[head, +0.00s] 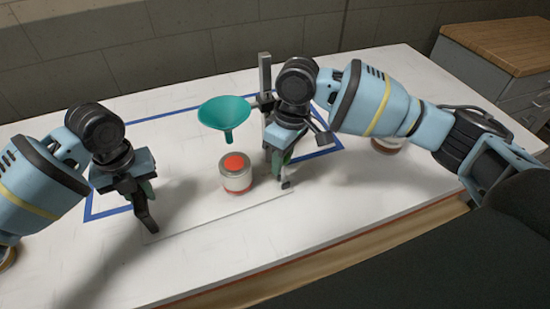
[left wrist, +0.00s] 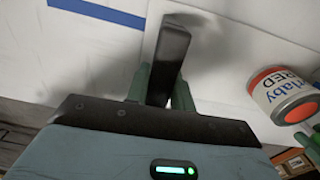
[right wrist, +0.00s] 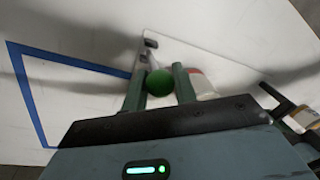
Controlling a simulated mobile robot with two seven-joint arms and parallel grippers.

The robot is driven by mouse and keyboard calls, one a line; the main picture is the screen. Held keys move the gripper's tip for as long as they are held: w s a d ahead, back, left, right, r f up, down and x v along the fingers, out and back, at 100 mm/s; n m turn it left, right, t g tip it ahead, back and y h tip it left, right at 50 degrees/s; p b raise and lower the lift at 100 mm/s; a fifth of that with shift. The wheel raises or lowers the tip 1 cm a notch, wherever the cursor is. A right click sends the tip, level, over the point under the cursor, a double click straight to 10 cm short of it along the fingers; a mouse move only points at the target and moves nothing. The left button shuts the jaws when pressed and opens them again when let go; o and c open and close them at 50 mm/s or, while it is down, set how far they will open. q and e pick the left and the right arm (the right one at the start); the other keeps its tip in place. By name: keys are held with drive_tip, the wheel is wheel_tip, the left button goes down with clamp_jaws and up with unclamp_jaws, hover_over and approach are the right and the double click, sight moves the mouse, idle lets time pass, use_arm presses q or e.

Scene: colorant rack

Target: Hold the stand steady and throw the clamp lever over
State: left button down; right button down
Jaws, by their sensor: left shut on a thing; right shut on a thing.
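My left gripper (head: 140,190) is shut on a dark upright grip (head: 148,218) at the left end of the stand's pale base plate (head: 215,210); the grip shows between the fingers in the left wrist view (left wrist: 173,50). My right gripper (head: 281,158) is shut on the green ball knob (right wrist: 159,83) of the clamp lever, seen between its fingers in the right wrist view. A small lever mount (head: 286,184) shows below that gripper. The stand's grey post (head: 265,75) rises behind it. My right arm hides much of the clamp and the lever's angle.
A teal funnel (head: 225,112) hangs above a can with a red top (head: 237,178), between my grippers. Blue tape (head: 160,115) outlines an area on the white table (head: 350,230). Another can (head: 388,146) stands partly hidden beneath my right arm. The front of the table is clear.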

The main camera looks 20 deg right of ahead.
drive_tip(key=d+y, duration=0.2)
drive_tip(key=y, duration=0.1)
drive_tip(key=shift+w+d+f, duration=0.1)
drive_tip(key=shift+d+f, duration=0.05)
drive_tip(key=shift+d, duration=0.15)
use_arm(q)
drive_tip(key=shift+a, duration=0.1)
use_arm(e)
drive_tip(key=shift+w+d+f+g+y, duration=0.15)
drive_tip(key=shift+d+f+y, duration=0.15)
drive_tip(key=shift+d+y, duration=0.6)
drive_tip(key=shift+s+d+f+g+y, duration=0.15)
drive_tip(key=shift+d+f+y, duration=0.3)
drive_tip(key=shift+y, duration=0.75)
drive_tip(key=shift+w+d+r, duration=0.1)
drive_tip(key=shift+d+r, duration=0.05)
drive_tip(key=c, duration=1.1)
unclamp_jaws()
drive_tip(key=v, duration=1.2)
use_arm(q)
drive_tip(key=c, duration=1.1)
unclamp_jaws()
